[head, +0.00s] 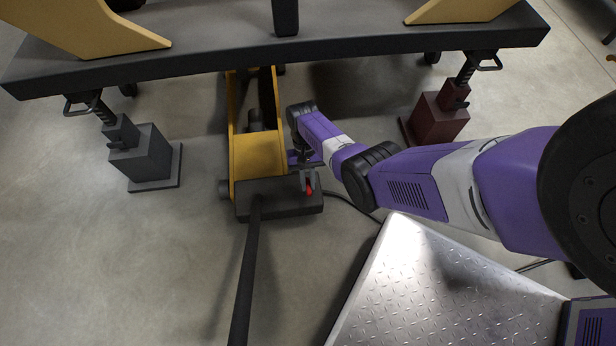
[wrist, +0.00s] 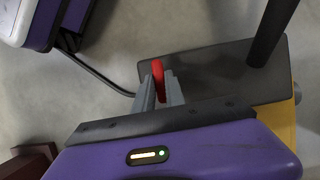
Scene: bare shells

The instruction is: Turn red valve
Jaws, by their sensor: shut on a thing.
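The red valve (head: 309,187) is a small red part at the right end of the black block of a yellow floor jack in the head view. In the wrist view the red valve (wrist: 158,78) stands up between the grey fingers. My gripper (head: 308,178) is at the valve, with its fingers on either side. My gripper (wrist: 161,92) is shut on the valve in the wrist view. The lower part of the valve is hidden by the fingers.
The jack's yellow frame (head: 258,155) runs under a dark platform (head: 300,45). Its black handle (head: 247,270) slants toward the front. A grey stand (head: 146,155) is at left, a dark red stand (head: 438,118) at right. A black cable (wrist: 105,78) lies on the floor.

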